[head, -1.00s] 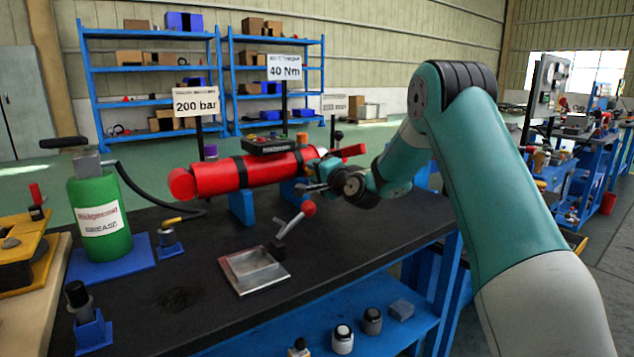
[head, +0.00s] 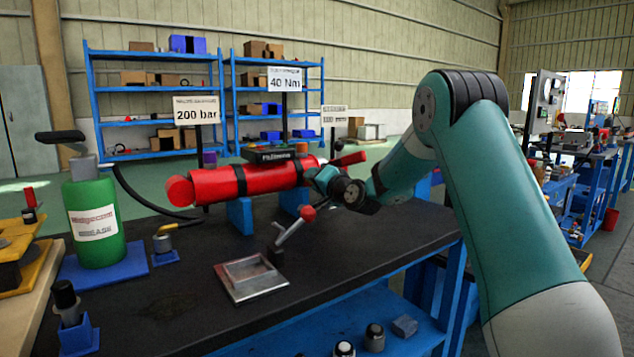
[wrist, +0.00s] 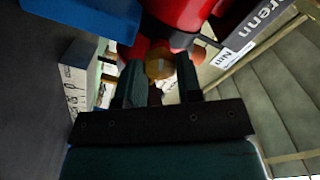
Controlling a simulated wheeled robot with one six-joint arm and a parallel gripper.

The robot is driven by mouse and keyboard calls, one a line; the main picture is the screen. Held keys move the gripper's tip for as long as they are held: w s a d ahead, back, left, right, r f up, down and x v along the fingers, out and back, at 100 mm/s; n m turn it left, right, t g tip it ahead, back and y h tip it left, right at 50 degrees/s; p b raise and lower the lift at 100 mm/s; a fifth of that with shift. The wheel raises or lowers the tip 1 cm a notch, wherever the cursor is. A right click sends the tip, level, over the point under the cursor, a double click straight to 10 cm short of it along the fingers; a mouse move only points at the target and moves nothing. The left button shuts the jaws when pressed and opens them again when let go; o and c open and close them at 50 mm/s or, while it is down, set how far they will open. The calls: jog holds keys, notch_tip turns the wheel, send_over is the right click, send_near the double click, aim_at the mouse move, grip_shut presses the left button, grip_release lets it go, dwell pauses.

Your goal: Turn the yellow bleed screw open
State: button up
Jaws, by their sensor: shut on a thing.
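The yellow bleed screw (wrist: 158,66) shows in the wrist view as a round brass-yellow head with a slot, beside the red cylinder body (wrist: 190,12). My gripper (wrist: 159,78) is shut on it, one dark finger on each side. In the head view the red cylinder (head: 222,184) lies on blue supports on the black bench. My gripper (head: 322,179) is at its right end there, and the screw is hidden behind it.
A red-knobbed lever (head: 294,226) and a metal tray (head: 232,287) stand in front of the cylinder. A green grease canister (head: 93,228) is at left. A red handle (head: 350,159) and sign posts stand close behind my gripper.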

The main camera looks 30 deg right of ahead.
jog(key=o, duration=0.9)
jog(key=shift+o, duration=0.2)
jog(key=shift+s, duration=0.1)
jog(key=s+b, duration=0.3)
jog(key=s, duration=1.4)
jog(key=shift+s+d, duration=0.15)
jog(key=shift+d, duration=0.15)
